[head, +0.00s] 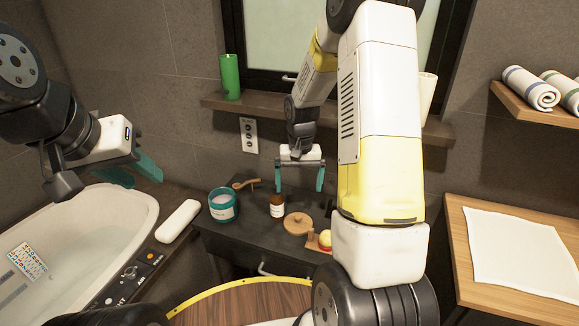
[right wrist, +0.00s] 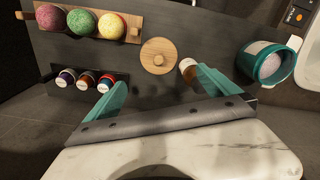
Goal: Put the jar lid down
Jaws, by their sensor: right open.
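The jar lid, a round pale wooden disc with a small knob (head: 297,223), lies on the dark vanity top; it also shows in the right wrist view (right wrist: 158,56). The teal jar with pale contents (head: 222,206) stands open to its left, and also shows in the right wrist view (right wrist: 266,65). My right gripper (head: 299,184) is open and empty above the counter, behind the lid in the head view. In the right wrist view its teal fingers (right wrist: 153,90) are spread apart, with the lid beyond them. My left gripper (head: 137,173) is open and empty over the tub side.
A brown bottle (head: 277,206) stands between jar and lid, close to one right finger in view. A wooden scoop (head: 246,184) lies behind the jar. A white bathtub (head: 120,215) is at left.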

